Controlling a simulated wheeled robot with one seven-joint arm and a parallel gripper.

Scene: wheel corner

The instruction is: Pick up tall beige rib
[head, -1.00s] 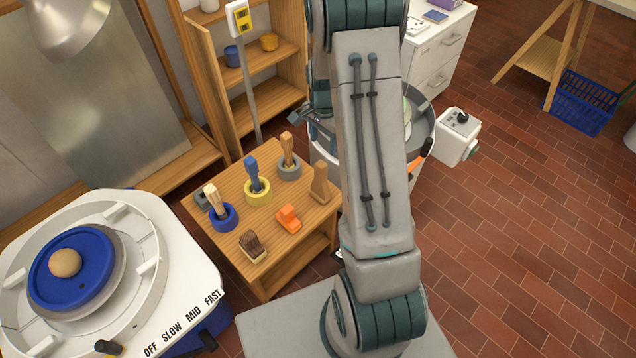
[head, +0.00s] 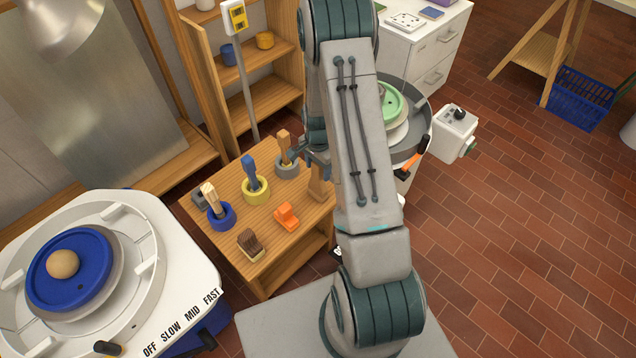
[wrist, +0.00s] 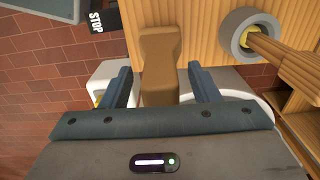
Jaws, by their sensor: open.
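The tall beige rib (head: 318,184) stands at the right edge of the small wooden table (head: 233,183), partly behind my arm in the head view. In the wrist view, the tan rib (wrist: 160,50) runs down between the fingers of my gripper (wrist: 159,70), which is open. A gap shows on each side of the rib, wider on the right. The rib's lower end in that picture reaches toward the gripper body. In the head view, most of my gripper is hidden by the arm.
A grey ring (head: 287,166) holding a brown-handled tool stands close to the rib. Yellow (head: 257,192) and blue (head: 221,217) rings hold other tools. An orange piece (head: 287,215) and a dark brown brush (head: 250,242) lie in front. A pottery wheel (head: 420,140) stands behind my arm.

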